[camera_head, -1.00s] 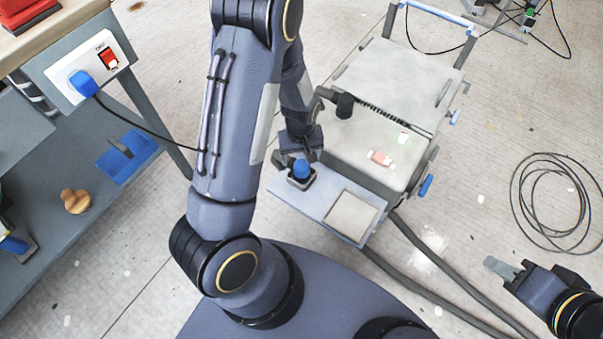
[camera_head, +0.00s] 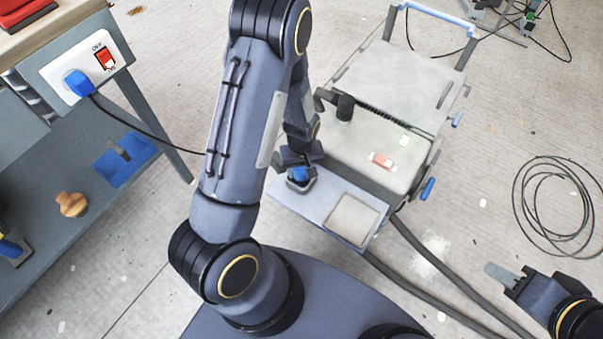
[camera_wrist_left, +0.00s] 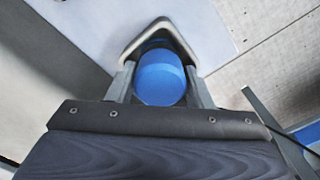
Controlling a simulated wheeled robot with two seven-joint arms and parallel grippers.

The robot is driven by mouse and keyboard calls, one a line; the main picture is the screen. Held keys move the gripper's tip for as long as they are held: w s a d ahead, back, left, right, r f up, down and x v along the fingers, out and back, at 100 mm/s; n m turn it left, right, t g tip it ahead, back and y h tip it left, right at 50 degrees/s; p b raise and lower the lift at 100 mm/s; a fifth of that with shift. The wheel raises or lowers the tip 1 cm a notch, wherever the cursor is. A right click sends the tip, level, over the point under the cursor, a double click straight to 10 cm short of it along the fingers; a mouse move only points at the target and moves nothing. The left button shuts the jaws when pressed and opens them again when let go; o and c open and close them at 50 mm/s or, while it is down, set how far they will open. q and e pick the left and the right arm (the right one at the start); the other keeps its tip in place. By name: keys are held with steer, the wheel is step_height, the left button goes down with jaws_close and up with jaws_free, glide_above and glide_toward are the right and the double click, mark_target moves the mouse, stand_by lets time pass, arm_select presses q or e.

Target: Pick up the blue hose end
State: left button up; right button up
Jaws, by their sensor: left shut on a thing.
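The blue hose end (camera_head: 299,174) sits upright in a dark holder (camera_head: 301,186) on the light shelf of the grey machine. In the left wrist view the blue hose end (camera_wrist_left: 161,77) stands between the two fingers, inside the rounded grey holder (camera_wrist_left: 160,32). My left gripper (camera_head: 300,168) is shut on the hose end from above, and partly hides it in the head view. It also shows in the left wrist view (camera_wrist_left: 160,88). My right gripper (camera_head: 499,272) is at the lower right, away from the machine; whether its jaws are apart is unclear.
The grey machine (camera_head: 372,150) has a handle frame, a label and a square pale pad (camera_head: 352,220) on its shelf. Hoses (camera_head: 430,275) run along the floor. A coiled black cable (camera_head: 555,205) lies at right. A workbench (camera_head: 75,200) with a switch box (camera_head: 88,68) stands at left.

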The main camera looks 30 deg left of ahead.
arm_select(q)
steer(key=shift+c, duration=0.9)
steer(key=shift+r, duration=0.65)
step_height(320, 180, up, 2)
steer(key=shift+d+r+p, duration=0.15)
steer(key=shift+r+p, duration=0.1)
steer(key=shift+p, duration=0.45)
steer(key=w+d+r+p, duration=0.3)
steer(key=d+r, duration=0.6)
steer(key=d, duration=0.4)
steer(key=shift+w, duration=0.9)
steer(key=shift+r, duration=0.1)
